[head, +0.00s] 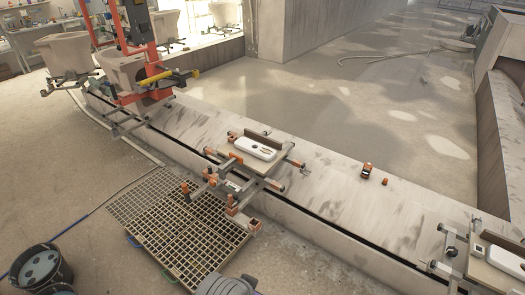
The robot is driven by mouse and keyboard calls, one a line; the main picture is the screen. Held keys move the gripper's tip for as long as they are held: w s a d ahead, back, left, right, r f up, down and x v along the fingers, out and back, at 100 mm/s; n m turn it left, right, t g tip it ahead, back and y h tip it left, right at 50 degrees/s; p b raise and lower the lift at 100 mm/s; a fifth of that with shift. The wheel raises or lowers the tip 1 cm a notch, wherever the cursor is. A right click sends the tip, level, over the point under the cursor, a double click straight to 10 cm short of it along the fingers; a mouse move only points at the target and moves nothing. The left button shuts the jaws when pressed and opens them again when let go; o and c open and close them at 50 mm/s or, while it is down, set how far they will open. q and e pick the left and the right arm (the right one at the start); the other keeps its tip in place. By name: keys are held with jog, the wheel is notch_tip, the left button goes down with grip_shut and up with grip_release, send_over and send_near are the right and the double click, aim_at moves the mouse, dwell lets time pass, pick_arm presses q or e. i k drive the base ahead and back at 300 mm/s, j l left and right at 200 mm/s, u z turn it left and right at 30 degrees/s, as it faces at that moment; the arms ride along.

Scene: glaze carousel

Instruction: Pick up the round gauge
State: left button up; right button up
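A small orange-red thing with a dark part (366,170) sits on the long pale ledge (325,175), right of the picture's middle. It may be the round gauge, but it is too small to tell its shape. A smaller orange-red piece (385,181) lies just right of it, apart from it. Nothing touches either of them. Neither of my grippers shows in the head view.
A clamp fixture (228,185) with a white oblong piece (257,148) stands left of the orange things. Another fixture (448,252) is at lower right. A floor grating (180,225) and dark bucket (40,268) lie in front. The ledge around the orange things is clear.

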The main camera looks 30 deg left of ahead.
aim_at(366, 171)
jog(key=i+u, duration=0.2)
jog(key=i, duration=0.3)
jog(key=i+u, duration=0.25)
jog(key=i, duration=0.25)
jog(key=i+l+u, duration=0.2)
jog(key=i, duration=0.25)
jog(key=i+l+u, duration=0.2)
jog(key=i, duration=0.3)
jog(key=i+l+u, duration=0.2)
jog(key=i, duration=0.25)
jog(key=l, duration=0.1)
